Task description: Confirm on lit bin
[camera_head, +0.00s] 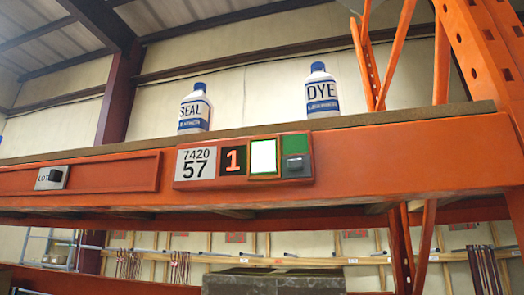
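The pick-light panel (244,161) is fixed to the front of the orange shelf beam. It carries a label reading 7420 57, a dark display (233,161) with a lit red 1, a bright white lit square (263,158) with a green edge, and a green plate with a small grey button (296,166). A white bottle marked SEAL (195,111) and a white bottle marked DYE (322,94), both with blue caps, stand upright on the shelf above. Neither of my grippers shows in this view.
A grey LOT tag box (51,178) sits on the beam at left. Orange rack posts (490,50) and braces stand at right. Below the beam, a grey block-like object (273,280) and hanging items show behind. The space before the panel looks clear.

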